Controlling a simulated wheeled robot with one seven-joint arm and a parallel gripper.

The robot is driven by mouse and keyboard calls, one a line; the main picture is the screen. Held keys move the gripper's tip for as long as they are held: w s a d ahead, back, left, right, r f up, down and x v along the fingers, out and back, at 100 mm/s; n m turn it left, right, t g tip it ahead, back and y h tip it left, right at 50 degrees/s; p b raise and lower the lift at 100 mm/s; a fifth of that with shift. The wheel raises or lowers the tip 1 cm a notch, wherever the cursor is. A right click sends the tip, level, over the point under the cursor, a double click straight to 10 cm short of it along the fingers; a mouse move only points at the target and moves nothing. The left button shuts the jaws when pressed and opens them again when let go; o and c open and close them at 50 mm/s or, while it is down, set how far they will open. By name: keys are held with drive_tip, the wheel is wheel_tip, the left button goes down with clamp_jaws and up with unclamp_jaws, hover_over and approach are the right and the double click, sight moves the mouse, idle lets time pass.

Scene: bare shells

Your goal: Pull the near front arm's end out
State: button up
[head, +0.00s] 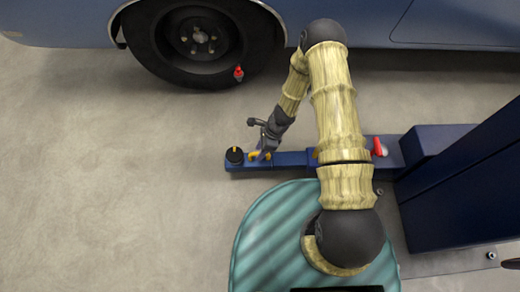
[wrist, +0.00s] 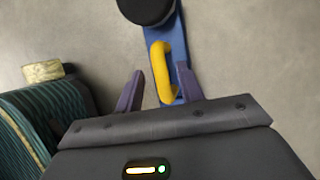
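The near front arm (head: 292,159) is a low blue beam running left from the blue post. Its end carries a round black pad (head: 235,155) and a yellow handle (head: 254,156). In the wrist view the yellow handle (wrist: 160,72) is a loop on the blue beam, below the black pad (wrist: 147,8). My gripper (head: 262,152) is over the arm's end, right by the handle. In the wrist view its two purple-grey fingers (wrist: 160,72) stand apart, one to each side of the handle's lower part. I cannot tell whether either touches it.
The blue post (head: 465,185) stands at the right. A red lever (head: 379,147) sits on the arm near it. A blue car with a dark wheel (head: 200,42) is at the back, with a small red-topped thing (head: 239,74) by the tyre. The floor left of the pad is clear.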

drive_tip(key=p+v, duration=0.7)
drive_tip(key=v, duration=1)
drive_tip(key=shift+p, duration=0.3)
drive_tip(key=shift+w+d, duration=0.1)
drive_tip(key=s+d+r+n+t+h+p, duration=0.1)
drive_tip(key=s+d+r+n+t, duration=0.2)
drive_tip(key=r+n, duration=0.5)
drive_tip(key=s+d+r+n+h, duration=0.2)
drive_tip(key=s+d+r+n, duration=0.15)
drive_tip(key=r, duration=0.95)
drive_tip(key=s+d+r+n+t+h+p, duration=0.1)
drive_tip(key=s+d+r+n+t, duration=0.1)
drive_tip(key=s+r+n, duration=0.6)
drive_tip(key=w+r+p, duration=0.1)
drive_tip(key=r+p, duration=1.8)
drive_tip(key=r, duration=0.1)
drive_tip(key=w+r+m+p, duration=0.1)
drive_tip(key=w+r+p, duration=0.1)
drive_tip(key=r+p, duration=1.6)
wheel_tip(320, 180, up, 2)
drive_tip(key=shift+w+r+p, duration=0.2)
drive_tip(key=shift+w+p, duration=0.05)
drive_tip(key=shift+p, duration=0.1)
drive_tip(key=shift+d+f+m, duration=0.1)
drive_tip(key=shift+m, duration=0.15)
